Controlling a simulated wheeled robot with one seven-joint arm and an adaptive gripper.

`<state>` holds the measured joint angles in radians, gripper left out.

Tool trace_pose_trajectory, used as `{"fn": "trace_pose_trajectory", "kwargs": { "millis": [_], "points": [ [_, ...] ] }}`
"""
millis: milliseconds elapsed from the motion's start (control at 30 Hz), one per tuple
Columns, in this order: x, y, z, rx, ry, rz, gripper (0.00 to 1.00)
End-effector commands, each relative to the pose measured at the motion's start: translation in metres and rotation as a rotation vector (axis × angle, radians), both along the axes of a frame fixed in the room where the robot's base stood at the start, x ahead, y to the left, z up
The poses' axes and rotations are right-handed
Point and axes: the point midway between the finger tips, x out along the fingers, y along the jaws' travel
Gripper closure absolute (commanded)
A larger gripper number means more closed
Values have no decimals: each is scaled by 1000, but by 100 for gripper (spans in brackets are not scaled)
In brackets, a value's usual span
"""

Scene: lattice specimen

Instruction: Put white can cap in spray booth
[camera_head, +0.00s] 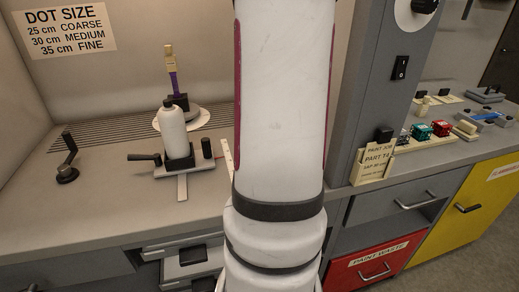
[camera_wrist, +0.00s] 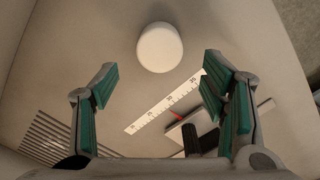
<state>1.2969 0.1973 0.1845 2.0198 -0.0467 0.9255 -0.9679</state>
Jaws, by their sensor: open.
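A white round can cap (camera_wrist: 160,47) rests on the pale floor of the spray booth in the wrist view. My gripper (camera_wrist: 158,78) is open, with its green-padded fingers spread to either side and nothing between them. The cap lies beyond the fingertips, near the middle top of the wrist view, apart from them. The spray booth (camera_head: 105,205) fills the left of the head view, with a dot-size sign on its wall. My white arm covers the middle of the head view and hides the gripper and cap there.
A white bottle (camera_head: 172,132) stands on a black holder in the booth. A ruler (camera_wrist: 165,101) lies between the cap and a holder base. A slotted grille (camera_wrist: 55,138) is at the left. Small parts, including a red block (camera_head: 441,128), sit on the right counter.

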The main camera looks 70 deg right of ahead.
Motion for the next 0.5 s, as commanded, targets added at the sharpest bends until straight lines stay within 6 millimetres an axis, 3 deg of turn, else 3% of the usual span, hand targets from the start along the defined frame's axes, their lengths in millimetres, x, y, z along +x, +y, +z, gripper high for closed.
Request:
{"fn": "trace_pose_trajectory", "kwargs": {
  "millis": [100,333,433,500],
  "points": [
    [0,0,12,-1,0,0,33],
    [2,2,18,-2,0,3,33],
    [13,18,26,-12,0,13,33],
    [27,40,36,-24,1,23,33]
  ]
}}
